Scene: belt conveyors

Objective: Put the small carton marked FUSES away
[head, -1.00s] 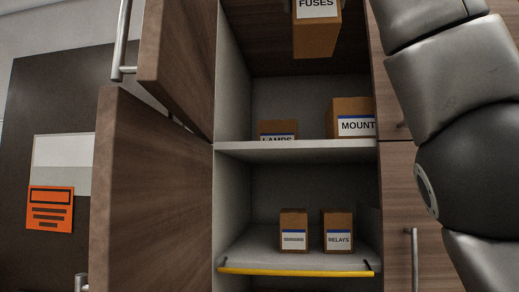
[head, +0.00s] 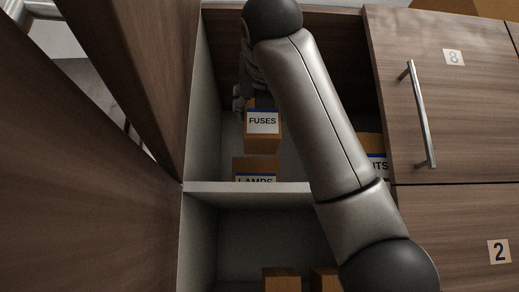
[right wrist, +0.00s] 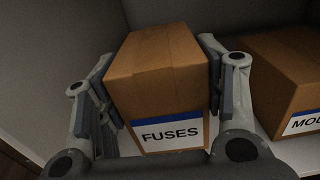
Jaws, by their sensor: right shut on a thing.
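The small brown carton marked FUSES (head: 262,122) is inside the upper compartment of the open cabinet, upright with its label facing out. My right gripper (head: 250,100) is shut on it; in the right wrist view the fingers press its two sides and the FUSES carton (right wrist: 157,75) fills the space between them. In the head view it shows just above and behind the carton marked LAMPS (head: 256,167). Whether its base touches the shelf (head: 240,188) cannot be told. My left gripper is not in view.
A carton partly reading MOUNTS (right wrist: 285,80) stands to the right of the held carton; my right arm partly hides it in the head view. Open doors (head: 130,75) flank the left. Two cartons (head: 281,280) stand in the lower compartment. Closed door 8 (head: 455,110) is at right.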

